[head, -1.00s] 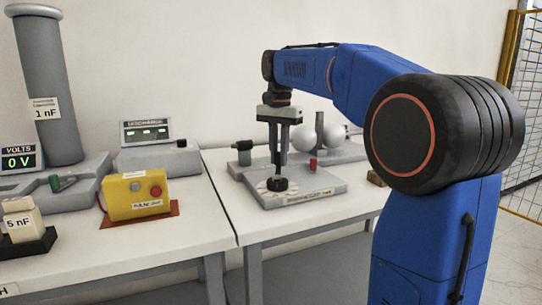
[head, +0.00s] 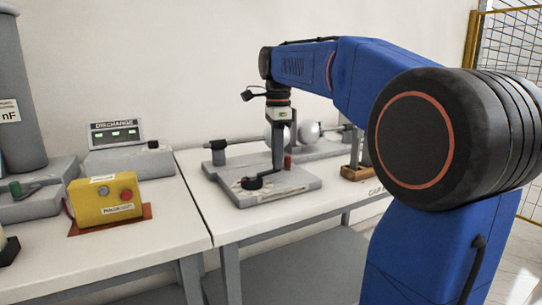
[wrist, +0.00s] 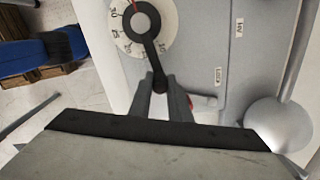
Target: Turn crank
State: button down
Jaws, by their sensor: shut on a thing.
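The crank is a black arm on a round hub over a white numbered dial (wrist: 127,42), with a red mark at the dial's top in the wrist view. The crank (wrist: 151,50) points down and slightly right there, toward my gripper (wrist: 160,88). My gripper's two grey fingers are shut on the crank's outer end, one on each side. In the head view the crank (head: 252,183) lies on the flat grey base (head: 290,188). My gripper (head: 277,165) reaches down to its right end. The grip itself is too small to make out there.
Metal spheres (head: 308,132) on rods stand behind the crank's base; one sphere (wrist: 280,124) is close at right in the wrist view. A red knob (head: 288,161) is beside my gripper. A yellow control box (head: 105,198) and discharge display (head: 115,133) are on the left table.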

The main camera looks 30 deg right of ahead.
jog(key=s+m, duration=0.2)
jog(key=m, duration=0.1)
jog(key=shift+s, duration=0.7)
jog(key=shift+s+a, duration=0.1)
jog(key=c, duration=1.6)
grip_release()
jog(key=shift+c, duration=0.2)
notch_tip(320, 180, up, 17)
jog(key=shift+r, duration=0.15)
